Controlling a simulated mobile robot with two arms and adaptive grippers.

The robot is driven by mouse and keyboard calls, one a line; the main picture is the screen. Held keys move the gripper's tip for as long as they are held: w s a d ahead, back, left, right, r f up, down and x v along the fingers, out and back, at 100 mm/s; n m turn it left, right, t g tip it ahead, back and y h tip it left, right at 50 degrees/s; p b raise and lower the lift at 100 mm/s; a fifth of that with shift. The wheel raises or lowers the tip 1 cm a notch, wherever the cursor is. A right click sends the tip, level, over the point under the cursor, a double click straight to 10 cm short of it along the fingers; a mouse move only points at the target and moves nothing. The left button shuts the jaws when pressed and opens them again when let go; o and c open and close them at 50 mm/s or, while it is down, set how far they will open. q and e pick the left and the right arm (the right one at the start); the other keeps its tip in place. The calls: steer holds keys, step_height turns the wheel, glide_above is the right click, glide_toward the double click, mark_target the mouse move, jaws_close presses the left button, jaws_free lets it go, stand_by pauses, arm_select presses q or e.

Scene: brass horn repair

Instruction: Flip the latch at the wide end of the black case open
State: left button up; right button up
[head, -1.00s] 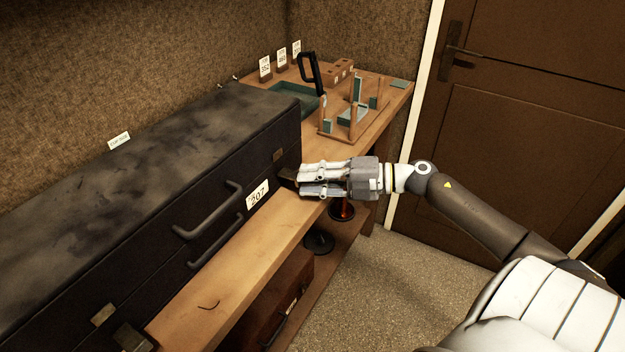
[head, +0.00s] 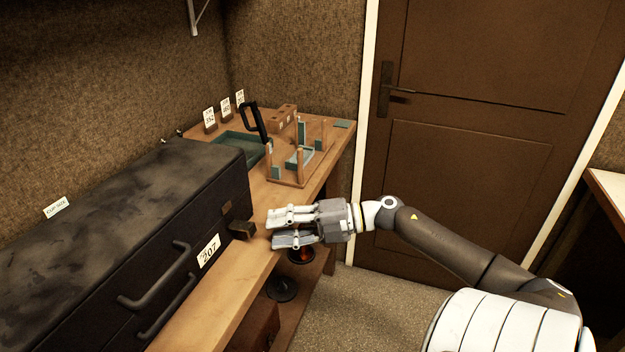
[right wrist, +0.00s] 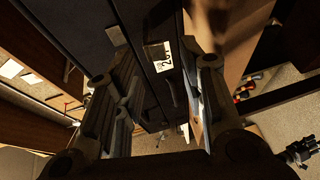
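The black case (head: 105,235) lies shut on the wooden bench, running along the left of the head view. Near the end of its front, a brass-brown latch (head: 240,230) sticks outward, below and apart from its small plate (head: 228,208) on the lid. My right gripper (head: 272,229) is just right of the latch, clear of it, with its fingers apart and nothing between them. In the right wrist view the case front (right wrist: 95,22) and its 207 label (right wrist: 161,53) show beyond the spread fingers. My left gripper is out of view.
Two case handles (head: 155,278) project at the front. A brown door (head: 470,150) is at the right; floor is clear before it.

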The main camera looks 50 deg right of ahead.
steer(key=v, duration=0.8)
steer(key=shift+f, duration=0.15)
steer(key=shift+d, duration=0.1)
steer(key=d+f+m+t+h, duration=0.2)
steer(key=d+f+m+h, duration=0.3)
steer(key=f, duration=0.4)
steer(key=d+f+m+t+h, duration=0.3)
steer(key=d+f+m, duration=0.1)
steer(key=f+m, duration=0.4)
steer(key=s+f+m+g+h, duration=0.2)
steer(key=s+f+m, duration=0.1)
steer(key=f, duration=0.6)
steer(key=s+f+m+g+h, duration=0.1)
steer(key=s+f+m+h, duration=0.15)
steer(key=f, duration=0.75)
steer(key=s+a+f+m+g, duration=0.25)
steer(key=s+a+f, duration=0.35)
steer(key=f, duration=0.3)
steer(key=s+a+f+m+g, duration=0.2)
steer(key=s+a+f+g, duration=0.2)
steer(key=s+a+f, duration=0.4)
steer(key=s+a+f+g, duration=0.3)
steer(key=s+a+f, duration=0.2)
steer(key=s+a, duration=0.2)
steer(key=s+a+f+m+g+y, duration=0.1)
steer(key=s+a+f+g, duration=0.2)
steer(key=s+a+f, duration=0.2)
steer(key=shift+s+a+p, duration=0.4)
steer(key=shift+s+a, duration=0.75)
steer(key=shift+a, duration=0.05)
